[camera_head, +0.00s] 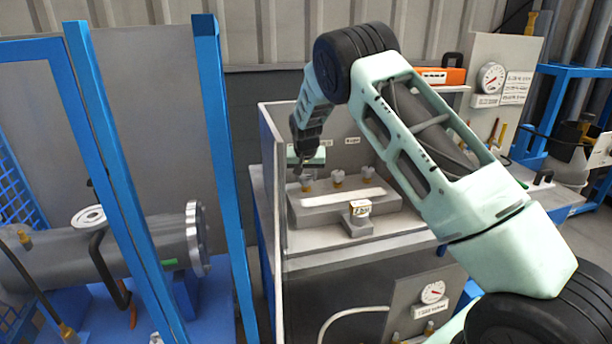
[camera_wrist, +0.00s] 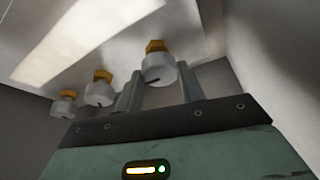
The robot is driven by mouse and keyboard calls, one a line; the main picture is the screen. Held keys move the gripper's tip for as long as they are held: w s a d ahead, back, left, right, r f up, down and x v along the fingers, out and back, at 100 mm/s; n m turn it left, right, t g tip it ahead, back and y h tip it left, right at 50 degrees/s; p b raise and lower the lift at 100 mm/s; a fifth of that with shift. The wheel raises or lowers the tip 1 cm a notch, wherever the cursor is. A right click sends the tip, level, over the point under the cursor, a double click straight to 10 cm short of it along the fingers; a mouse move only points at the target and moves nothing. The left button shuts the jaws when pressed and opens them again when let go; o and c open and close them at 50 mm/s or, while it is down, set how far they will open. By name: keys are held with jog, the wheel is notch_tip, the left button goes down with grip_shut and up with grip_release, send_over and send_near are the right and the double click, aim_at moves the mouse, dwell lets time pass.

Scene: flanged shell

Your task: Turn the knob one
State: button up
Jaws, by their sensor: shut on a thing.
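Three white-grey knobs with brass bases stand in a row on a grey block (camera_head: 300,215). The leftmost knob (camera_head: 307,186) is at my gripper (camera_head: 301,168), and the middle knob (camera_head: 338,178) and right knob (camera_head: 367,173) stand free. No readable number shows which is knob one. In the wrist view, the held knob (camera_wrist: 158,69) sits between the fingers of my gripper (camera_wrist: 158,85), which is shut on it. A dark mark shows on the knob's face. The other two knobs (camera_wrist: 99,93) (camera_wrist: 64,106) stand apart, to the left.
A small labelled box (camera_head: 357,218) sits in front of the block. The bench has a side wall (camera_head: 272,190) close left of my gripper and a back panel with small labels behind. A blue post (camera_head: 222,150) and a flanged shell (camera_head: 150,245) stand further left.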

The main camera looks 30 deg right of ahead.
jog(key=o, duration=1)
jog(key=shift+c, duration=0.2)
jog(key=b+v, duration=0.3)
jog(key=v, duration=1.4)
jog(key=shift+r, duration=0.2)
jog(key=shift+s, duration=0.1)
